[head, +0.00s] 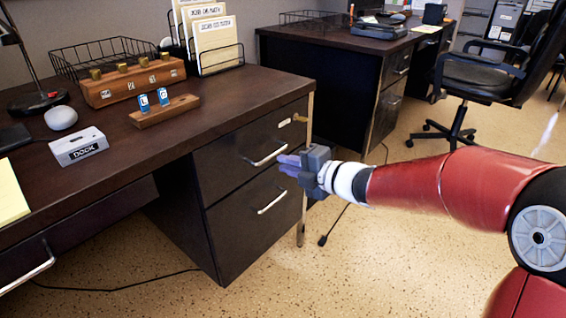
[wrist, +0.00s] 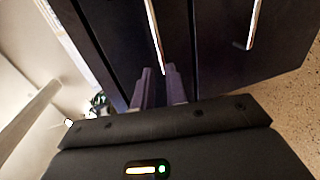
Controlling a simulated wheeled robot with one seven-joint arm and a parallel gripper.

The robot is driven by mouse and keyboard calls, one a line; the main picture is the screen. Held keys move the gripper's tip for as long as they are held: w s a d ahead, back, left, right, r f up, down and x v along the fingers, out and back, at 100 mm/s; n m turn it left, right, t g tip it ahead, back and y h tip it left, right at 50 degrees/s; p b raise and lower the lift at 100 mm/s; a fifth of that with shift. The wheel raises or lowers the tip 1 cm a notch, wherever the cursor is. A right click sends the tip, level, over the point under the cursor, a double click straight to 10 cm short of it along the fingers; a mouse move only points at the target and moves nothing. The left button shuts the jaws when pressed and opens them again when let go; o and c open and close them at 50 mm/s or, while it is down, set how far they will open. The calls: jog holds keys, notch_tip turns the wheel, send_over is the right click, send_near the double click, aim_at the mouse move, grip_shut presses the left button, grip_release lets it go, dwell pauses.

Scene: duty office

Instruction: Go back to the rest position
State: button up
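My gripper (head: 279,162) is in front of the desk's drawer cabinet, close to the right end of the upper drawer handle (head: 268,156). In the wrist view its two fingers (wrist: 159,70) stand a little apart, with a gap between them and no held object visible. The upper handle (wrist: 154,35) runs down toward that gap. I cannot tell whether the fingers touch it. The upper drawer (head: 235,155) and lower drawer (head: 240,222) look closed. My red arm reaches in from the right.
The lower handle (head: 272,202) sticks out below my gripper. The dark desktop (head: 225,108) holds a wooden box (head: 135,82), a dock (head: 78,146) and file folders (head: 216,45). An office chair (head: 478,80) stands at the back right. The speckled floor (head: 400,260) below my arm is clear.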

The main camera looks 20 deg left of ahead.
jog(key=s+d+r+m+t+h+p, duration=0.2)
jog(key=d+r+m+t+h, duration=0.15)
jog(key=d+m+h, duration=0.65)
jog(key=s+d+r+m+t+h+p, duration=0.1)
jog(key=d+r+m+t+h+p, duration=0.15)
jog(key=d+r+m, duration=0.85)
jog(key=s+d+f+m+g+h+p, duration=0.1)
jog(key=s+d+f+m+g, duration=0.2)
jog(key=s, duration=0.8)
jog(key=s+d+f+m+g+h+p, duration=0.1)
jog(key=s+d+f+m+g, duration=0.2)
jog(key=s+d+f+m, duration=0.4)
jog(key=s+d, duration=0.1)
jog(key=s, duration=0.3)
jog(key=shift+d+m, duration=0.15)
jog(key=shift+m, duration=0.15)
jog(key=shift+w, duration=0.1)
